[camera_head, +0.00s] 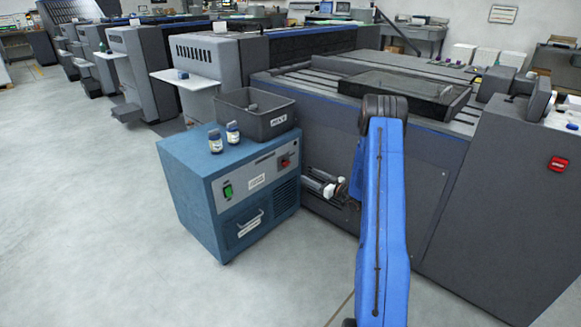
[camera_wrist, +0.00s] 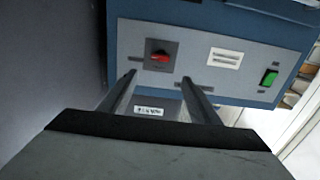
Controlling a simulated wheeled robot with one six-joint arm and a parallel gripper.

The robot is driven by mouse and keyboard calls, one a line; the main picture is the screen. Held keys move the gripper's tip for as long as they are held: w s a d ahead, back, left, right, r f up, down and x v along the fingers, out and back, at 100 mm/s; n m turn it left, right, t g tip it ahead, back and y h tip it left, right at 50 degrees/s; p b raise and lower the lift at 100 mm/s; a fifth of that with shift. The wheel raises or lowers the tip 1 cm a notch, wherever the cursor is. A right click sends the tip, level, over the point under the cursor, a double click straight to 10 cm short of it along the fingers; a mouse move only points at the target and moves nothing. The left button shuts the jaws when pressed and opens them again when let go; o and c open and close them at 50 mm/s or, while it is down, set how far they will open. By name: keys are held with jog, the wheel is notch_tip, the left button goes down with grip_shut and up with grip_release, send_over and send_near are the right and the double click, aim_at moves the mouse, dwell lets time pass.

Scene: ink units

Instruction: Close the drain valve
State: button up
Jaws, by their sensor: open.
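A red rotary handle (camera_head: 285,161) on a dark square plate sits at the right end of the blue cabinet's (camera_head: 238,196) front panel. I cannot tell whether it is the drain valve. In the wrist view the panel appears upside down, with the red handle (camera_wrist: 159,56) lying roughly sideways just beyond the fingertips. My gripper (camera_wrist: 159,77) is open and empty, its fingers apart on either side of the line to the handle and seemingly not touching it. In the head view my gripper (camera_head: 318,183) is to the right of the cabinet front, below the handle, partly hidden by my blue arm.
The panel also carries a green switch (camera_head: 228,191) and a white label (camera_head: 257,181). A drawer handle (camera_head: 249,223) is below. A grey bin (camera_head: 256,116) and two small bottles (camera_head: 215,143) stand on top. A large grey press (camera_head: 330,140) is behind. Floor at left is clear.

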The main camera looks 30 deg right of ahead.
aim_at(288, 164)
jog(key=x, duration=1.4)
jog(key=shift+w+f, duration=0.1)
jog(key=shift+a, duration=0.1)
jog(key=c, duration=1.1)
